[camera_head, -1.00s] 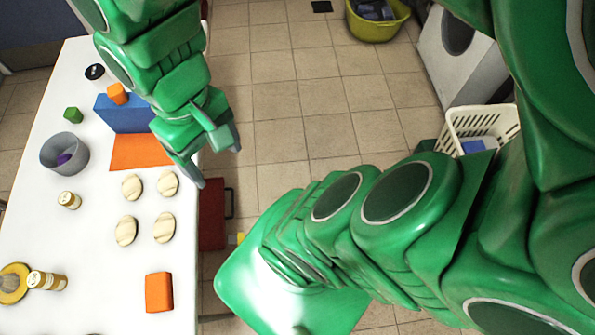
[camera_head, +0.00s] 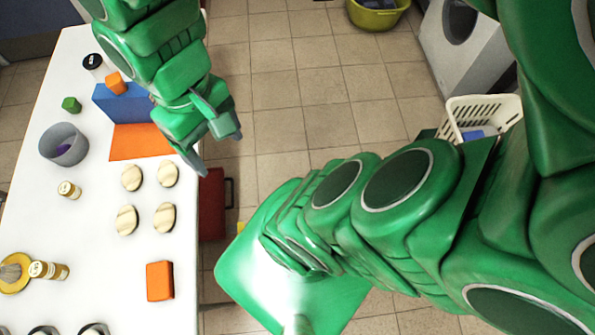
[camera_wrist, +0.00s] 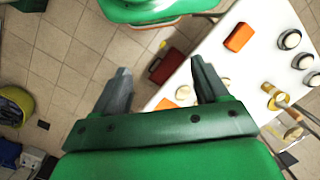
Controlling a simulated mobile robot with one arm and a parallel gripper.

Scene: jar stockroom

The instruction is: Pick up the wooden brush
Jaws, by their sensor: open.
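My gripper (camera_head: 214,151) is open and empty, above the table's right edge in the head view, well away from the dish. In the wrist view its fingers (camera_wrist: 160,82) are spread with floor and the table edge between them.
On the table (camera_head: 100,250) are several pale wooden discs (camera_head: 126,220), an orange block (camera_head: 160,281), a grey bowl (camera_head: 63,145), a blue block (camera_head: 122,106), an orange mat (camera_head: 140,142) and small jars (camera_head: 49,270). A red case (camera_head: 212,205) stands on the floor beside it.

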